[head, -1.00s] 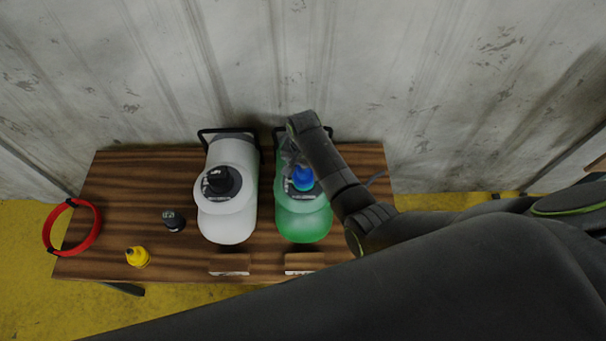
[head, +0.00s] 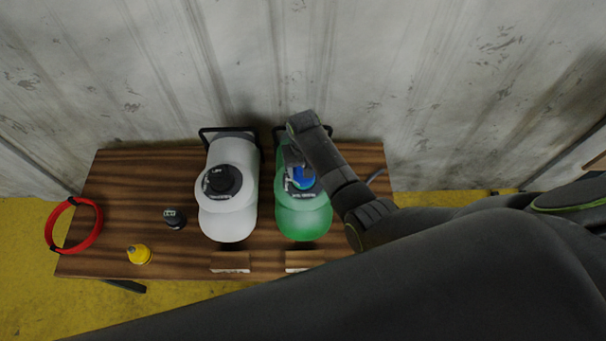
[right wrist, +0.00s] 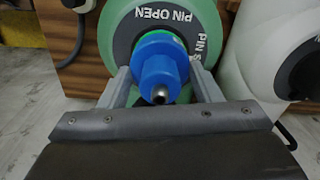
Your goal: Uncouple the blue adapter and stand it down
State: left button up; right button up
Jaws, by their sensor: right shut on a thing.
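The blue adapter (head: 304,178) sits on top of the green pump (head: 303,222). It also shows in the right wrist view (right wrist: 160,68), with a metal tip, in front of a dark ring lettered "PIN OPEN". My right gripper (head: 298,172) is over the green pump, with its fingers on either side of the adapter and shut on it. In the right wrist view the fingers (right wrist: 162,88) flank the adapter. The arm hides part of the adapter in the head view. My left gripper is not in view.
A white pump (head: 228,215) with a black cap stands left of the green one. A black adapter (head: 174,218), a yellow adapter (head: 139,254) and a red ring (head: 95,225) are on the left of the wooden table (head: 120,190). Two wooden blocks (head: 230,262) (head: 304,260) lie at the front edge.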

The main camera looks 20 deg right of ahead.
jog(key=shift+s+f+n, duration=0.3)
jog(key=shift+f, duration=0.05)
jog(key=n, duration=0.3)
jog(key=shift+n, duration=0.3)
jog(key=shift+w+r, duration=0.15)
jog(key=shift+r, duration=0.15)
jog(key=shift+w+r, duration=0.1)
jog(key=shift+r, duration=0.45)
jog(key=shift+w, duration=0.1)
dwell(0.4)
jog(key=shift+r, duration=2.45)
